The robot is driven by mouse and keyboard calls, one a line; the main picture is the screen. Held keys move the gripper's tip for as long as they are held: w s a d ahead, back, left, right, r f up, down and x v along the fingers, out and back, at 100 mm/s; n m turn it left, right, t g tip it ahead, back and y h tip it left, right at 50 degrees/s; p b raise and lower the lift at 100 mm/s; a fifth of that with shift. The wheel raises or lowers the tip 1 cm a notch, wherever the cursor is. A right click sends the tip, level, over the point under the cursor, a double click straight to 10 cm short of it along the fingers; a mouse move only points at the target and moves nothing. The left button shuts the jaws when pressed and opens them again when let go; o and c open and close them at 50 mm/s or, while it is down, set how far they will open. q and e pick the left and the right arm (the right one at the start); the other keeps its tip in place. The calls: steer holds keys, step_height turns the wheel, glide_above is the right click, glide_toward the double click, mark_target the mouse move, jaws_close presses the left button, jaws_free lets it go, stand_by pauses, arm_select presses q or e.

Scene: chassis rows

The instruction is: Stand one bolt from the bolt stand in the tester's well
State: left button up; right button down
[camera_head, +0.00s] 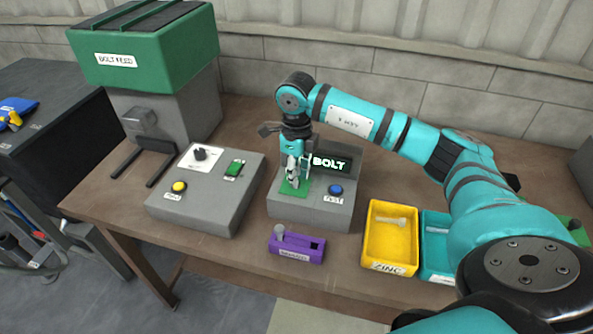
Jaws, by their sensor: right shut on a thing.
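The tester (312,212) is a grey box with a dark display reading "BOLT", a blue TEST button (336,189) and a green patch (290,189) on top. My right gripper (294,179) points down over the green patch. It is shut on a bolt, which is mostly hidden between the fingers. The well is covered by the gripper, so I cannot tell how far the bolt is in it. The purple bolt stand (297,252) is in front of the tester, with one grey bolt (279,232) upright at its left and an empty hole at its right. My left gripper is out of view.
A yellow ZINC bin (391,265) holding a bolt stands right of the stand, beside a teal bin (433,262) partly behind my right arm. A grey control box (207,205) and green-topped bolt feeder (145,50) are to the left.

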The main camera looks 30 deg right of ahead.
steer(key=shift+f+b, duration=0.6)
steer(key=shift+f, duration=0.25)
steer(key=c, duration=1.2)
jaws_free()
step_height(320, 180, up, 12)
steer(key=shift+r, duration=0.1)
steer(key=shift+s, duration=0.1)
